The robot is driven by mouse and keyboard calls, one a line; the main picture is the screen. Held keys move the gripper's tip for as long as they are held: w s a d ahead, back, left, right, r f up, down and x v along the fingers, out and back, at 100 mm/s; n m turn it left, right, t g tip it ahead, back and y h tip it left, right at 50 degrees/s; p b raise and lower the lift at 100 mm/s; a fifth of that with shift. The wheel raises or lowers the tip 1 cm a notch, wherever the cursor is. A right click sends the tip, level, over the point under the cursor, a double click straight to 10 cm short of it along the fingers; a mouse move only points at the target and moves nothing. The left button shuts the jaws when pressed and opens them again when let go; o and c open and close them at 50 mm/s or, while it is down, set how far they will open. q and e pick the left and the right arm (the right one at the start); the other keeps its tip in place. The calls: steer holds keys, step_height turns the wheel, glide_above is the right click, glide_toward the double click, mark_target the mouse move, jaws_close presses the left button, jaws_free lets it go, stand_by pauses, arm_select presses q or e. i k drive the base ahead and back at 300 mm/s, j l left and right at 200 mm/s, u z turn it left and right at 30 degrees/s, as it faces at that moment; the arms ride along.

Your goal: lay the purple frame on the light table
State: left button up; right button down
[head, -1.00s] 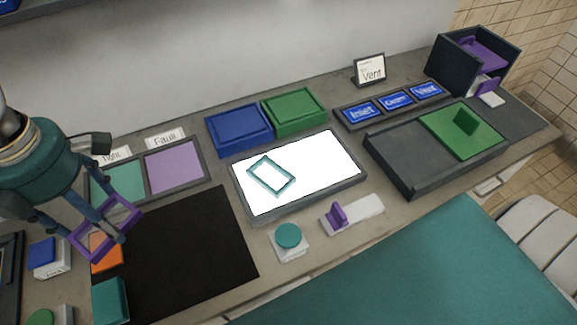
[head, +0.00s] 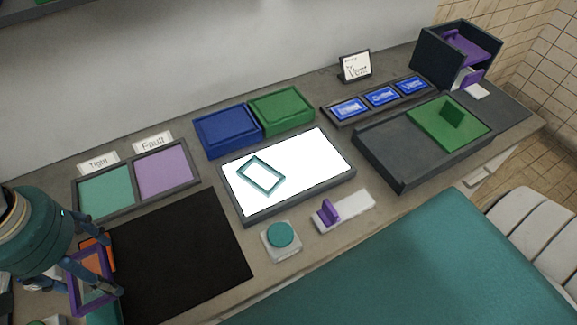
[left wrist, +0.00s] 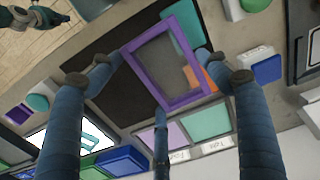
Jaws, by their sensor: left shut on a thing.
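The purple frame (head: 75,290) is a thin rectangular outline, held at the lower left of the head view. My left gripper (head: 108,268) is shut on it, above the left edge of the black mat. In the left wrist view the fingers of my left gripper (left wrist: 162,72) touch the purple frame (left wrist: 144,80) at its edges. The light table (head: 312,165) is a bright white panel with a grey rim, apart from the gripper to the right. A teal frame (head: 245,172) lies on its left half. My right gripper (left wrist: 35,18) shows partly in the left wrist view's upper left corner; its jaws are unclear.
The black mat (head: 190,250) lies left of the light table. Teal and lilac trays (head: 165,172) lie behind it. Blue (head: 225,130) and green boxes (head: 282,108) stand behind the light table. A teal button (head: 281,235) and purple switch (head: 328,211) sit in front.

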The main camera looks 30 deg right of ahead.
mark_target(309, 157)
steer(key=z, duration=0.4)
steer(key=j+z, duration=0.1)
steer(key=z, duration=0.65)
steer(key=j+z, duration=0.1)
steer(key=z, duration=0.25)
steer(key=k+l, duration=0.05)
